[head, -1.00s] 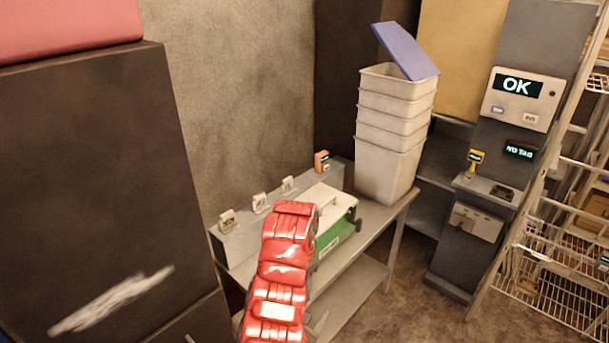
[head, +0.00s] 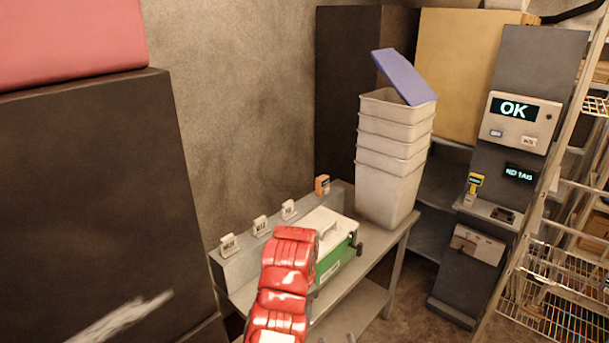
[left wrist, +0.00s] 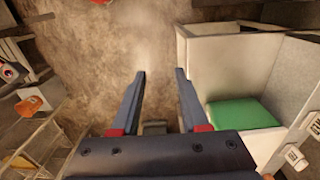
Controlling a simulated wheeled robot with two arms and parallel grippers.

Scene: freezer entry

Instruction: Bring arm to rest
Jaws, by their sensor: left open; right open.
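A red arm link of mine (head: 285,275) rises from the bottom middle of the head view, in front of the bench and the green and white box (head: 330,262).
A grey bench (head: 385,262) carries a stack of pale bins (head: 390,200) with a blue lid (head: 404,76) tilted on top. Dark cabinet (head: 85,200) at left. A grey terminal (head: 515,125) reads OK. A ladder and wire shelf (head: 560,300) stand at right. Brown floor shows between.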

